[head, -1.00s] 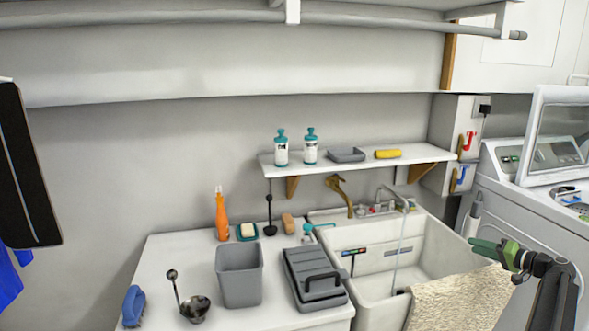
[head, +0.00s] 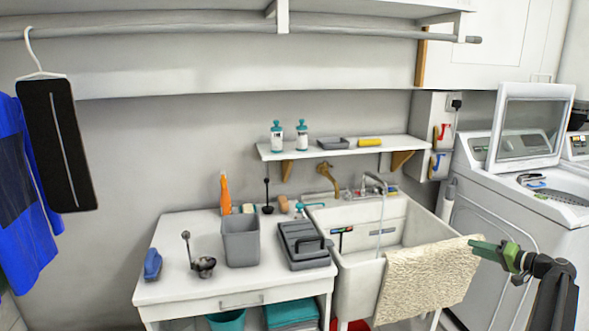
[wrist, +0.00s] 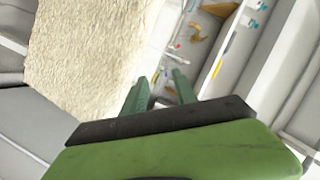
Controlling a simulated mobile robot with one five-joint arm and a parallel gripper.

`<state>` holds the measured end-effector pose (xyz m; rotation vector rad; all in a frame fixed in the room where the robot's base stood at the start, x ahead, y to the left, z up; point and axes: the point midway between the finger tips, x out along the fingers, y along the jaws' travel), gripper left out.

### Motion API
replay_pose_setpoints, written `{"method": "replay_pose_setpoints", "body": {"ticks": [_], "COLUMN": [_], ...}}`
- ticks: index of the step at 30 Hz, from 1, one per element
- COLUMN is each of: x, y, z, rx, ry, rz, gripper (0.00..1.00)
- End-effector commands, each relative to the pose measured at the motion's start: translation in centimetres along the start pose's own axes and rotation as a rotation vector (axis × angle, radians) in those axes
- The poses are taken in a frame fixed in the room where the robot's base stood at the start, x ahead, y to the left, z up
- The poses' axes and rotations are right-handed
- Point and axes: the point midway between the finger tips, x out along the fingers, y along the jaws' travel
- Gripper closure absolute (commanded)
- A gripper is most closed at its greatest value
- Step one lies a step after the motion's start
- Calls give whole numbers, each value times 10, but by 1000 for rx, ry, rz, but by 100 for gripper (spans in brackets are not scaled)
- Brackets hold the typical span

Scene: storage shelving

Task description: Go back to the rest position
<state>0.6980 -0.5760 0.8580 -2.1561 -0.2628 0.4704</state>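My gripper (head: 472,247) is green and black and stands at the right of the head view, its fingers pointing left. It appears in front of the right edge of the cream towel (head: 425,285) that hangs over the sink's front. In the wrist view the two green fingers (wrist: 160,84) are apart with a gap between them and nothing held. The towel also fills the upper left of the wrist view (wrist: 88,50). I cannot tell how far the fingers are from the towel.
The white sink (head: 355,285) stands beside a table (head: 165,287) with a grey bin (head: 241,243) and dark case (head: 303,246). A wall shelf (head: 345,146) holds bottles. An open washer (head: 560,208) is at right. Clothes (head: 32,190) hang at left.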

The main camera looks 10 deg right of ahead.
Motion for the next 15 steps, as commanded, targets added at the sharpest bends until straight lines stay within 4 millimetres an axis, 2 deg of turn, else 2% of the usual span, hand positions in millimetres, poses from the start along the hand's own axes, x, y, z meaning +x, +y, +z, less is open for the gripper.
{"method": "replay_pose_setpoints", "body": {"ticks": [3,8,11,15], "x": [22,47,66,95], "y": [-11,-22,-31,-46], "z": [19,46,68,109], "rx": [-3,-5,-8,-15], "ry": [-44,-106,-157,-246], "rz": [5,23,40,74], "gripper": [66,66,66,66]}}
